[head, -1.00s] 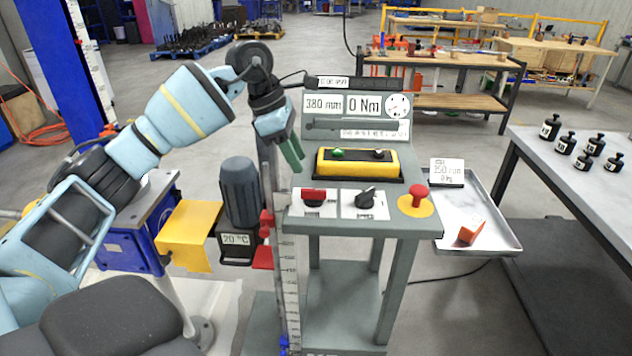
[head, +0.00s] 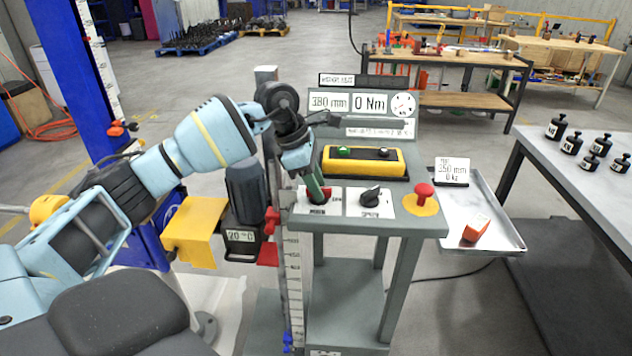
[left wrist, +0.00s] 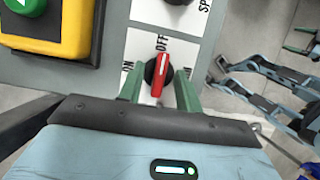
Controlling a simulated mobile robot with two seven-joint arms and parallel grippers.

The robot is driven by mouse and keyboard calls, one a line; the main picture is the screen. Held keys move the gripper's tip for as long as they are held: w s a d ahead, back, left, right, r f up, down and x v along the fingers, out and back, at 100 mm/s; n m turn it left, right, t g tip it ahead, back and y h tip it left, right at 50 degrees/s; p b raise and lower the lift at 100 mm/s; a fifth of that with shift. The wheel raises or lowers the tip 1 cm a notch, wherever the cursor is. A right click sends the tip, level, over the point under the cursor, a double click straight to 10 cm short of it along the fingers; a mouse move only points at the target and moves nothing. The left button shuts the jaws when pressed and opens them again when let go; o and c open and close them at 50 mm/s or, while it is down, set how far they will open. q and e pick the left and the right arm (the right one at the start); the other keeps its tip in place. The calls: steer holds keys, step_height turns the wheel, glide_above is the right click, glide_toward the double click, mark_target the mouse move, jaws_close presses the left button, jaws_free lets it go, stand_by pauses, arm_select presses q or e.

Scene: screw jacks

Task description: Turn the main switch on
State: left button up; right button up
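The main switch is a red handle on a black round base, on a white plate at the left of the grey control panel (head: 340,222). In the left wrist view the red handle (left wrist: 160,75) points towards the OFF label, with the ON label to its left. My left gripper (left wrist: 160,92) is open, its two green fingers on either side of the handle, with a gap visible on both sides. In the head view the left gripper (head: 318,190) reaches down at the switch and partly hides it. My right gripper cannot be made out.
A black rotary knob (head: 370,196) and a red mushroom button (head: 424,191) sit to the right on the panel. Behind is a yellow box (head: 362,162) with a green button. The display reads 380 mm and 0 Nm. A tray (head: 490,205) stands at the right.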

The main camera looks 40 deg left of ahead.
arm_select(q)
steer(key=shift+c, duration=0.2)
jaws_close()
arm_select(e)
steer(key=shift+w, duration=0.1)
